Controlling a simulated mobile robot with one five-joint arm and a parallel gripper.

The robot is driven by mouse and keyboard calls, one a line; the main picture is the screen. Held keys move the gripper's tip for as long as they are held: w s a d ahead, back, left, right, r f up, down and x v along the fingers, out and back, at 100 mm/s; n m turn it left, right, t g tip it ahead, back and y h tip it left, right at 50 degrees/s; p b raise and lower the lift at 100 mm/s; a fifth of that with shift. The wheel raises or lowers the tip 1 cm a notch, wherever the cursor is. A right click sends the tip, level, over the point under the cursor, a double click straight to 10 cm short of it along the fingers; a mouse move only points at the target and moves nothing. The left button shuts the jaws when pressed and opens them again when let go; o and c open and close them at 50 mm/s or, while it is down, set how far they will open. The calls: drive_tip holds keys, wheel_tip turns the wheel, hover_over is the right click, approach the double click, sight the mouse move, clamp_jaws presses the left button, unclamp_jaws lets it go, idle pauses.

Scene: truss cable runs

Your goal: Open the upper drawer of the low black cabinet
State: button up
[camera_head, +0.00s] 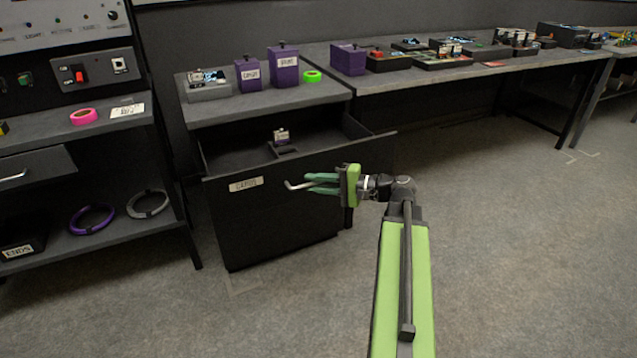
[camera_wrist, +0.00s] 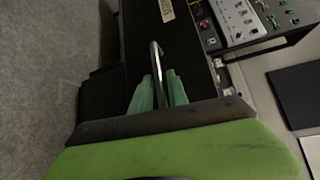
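The low black cabinet (camera_head: 270,226) stands at the centre left under a grey top. Its upper drawer (camera_head: 218,160) is pulled well out, with its inside showing from above. The drawer's front carries a pale label (camera_head: 246,184) and a metal bar handle (camera_head: 293,186). My gripper (camera_head: 312,183) is at the right part of the handle, its green fingers on either side of the bar. In the wrist view the handle (camera_wrist: 155,62) runs between the two fingers (camera_wrist: 159,86), which look closed on it. The exact contact is partly hidden.
A small labelled item in a dark holder (camera_head: 283,147) sits inside the drawer. Purple boxes (camera_head: 284,68) and a green tape roll (camera_head: 312,76) stand on the cabinet top. A shelf unit (camera_head: 150,222) is at left, a long bench (camera_head: 440,78) at right. The floor at right is clear.

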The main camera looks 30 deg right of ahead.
drive_tip(key=shift+d, duration=0.1)
drive_tip(key=p+v, duration=0.2)
drive_tip(key=v, duration=1.5)
drive_tip(key=shift+s, duration=0.2)
drive_tip(key=shift+r, duration=0.1)
